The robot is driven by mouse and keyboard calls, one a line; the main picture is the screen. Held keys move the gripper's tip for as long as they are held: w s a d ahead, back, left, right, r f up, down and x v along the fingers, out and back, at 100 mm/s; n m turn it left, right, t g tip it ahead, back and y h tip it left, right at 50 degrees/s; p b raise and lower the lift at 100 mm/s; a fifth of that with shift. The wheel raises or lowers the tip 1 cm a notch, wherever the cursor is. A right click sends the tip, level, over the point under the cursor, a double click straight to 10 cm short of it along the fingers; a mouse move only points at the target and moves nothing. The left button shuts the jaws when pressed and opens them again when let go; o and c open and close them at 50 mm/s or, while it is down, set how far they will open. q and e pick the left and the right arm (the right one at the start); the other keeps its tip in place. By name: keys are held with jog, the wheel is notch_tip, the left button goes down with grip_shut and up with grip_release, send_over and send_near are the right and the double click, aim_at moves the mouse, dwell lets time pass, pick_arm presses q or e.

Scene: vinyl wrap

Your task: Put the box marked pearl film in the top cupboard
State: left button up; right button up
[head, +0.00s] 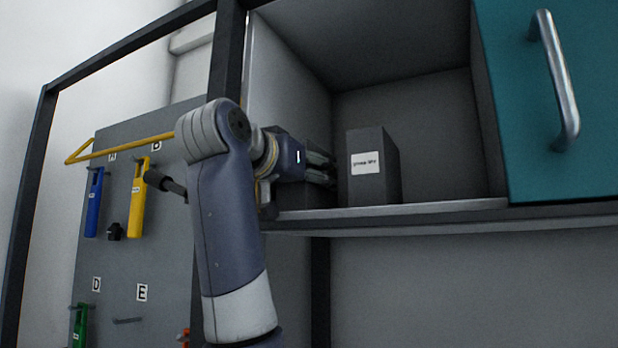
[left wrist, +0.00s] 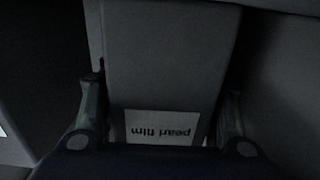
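The box marked pearl film (left wrist: 160,60) fills the middle of the left wrist view, its white label upside down close to my palm. My left gripper (left wrist: 165,112) has one finger along each side of this box, seemingly touching both sides. In the head view my left gripper (head: 328,170) reaches into the open cupboard (head: 420,110) at its left side. There it hides most of the held box; a dark block below it (head: 305,196) seems to be part of that box, low at the shelf. My right gripper is not in view.
Another dark box (head: 388,165) with a white label stands upright on the shelf (head: 450,207), just right of the gripper. Free shelf room lies right of it. A teal door (head: 545,100) with a metal handle is at the right. A tool board (head: 150,255) hangs left.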

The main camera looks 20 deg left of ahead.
pick_arm(q)
jog(key=shift+r, duration=0.15)
jog(key=shift+s, duration=0.25)
jog(key=s+b, duration=0.4)
jog(key=s, duration=0.7)
jog(key=shift+s+a, duration=0.2)
jog(key=shift+s, duration=0.15)
jog(key=shift+r, duration=0.15)
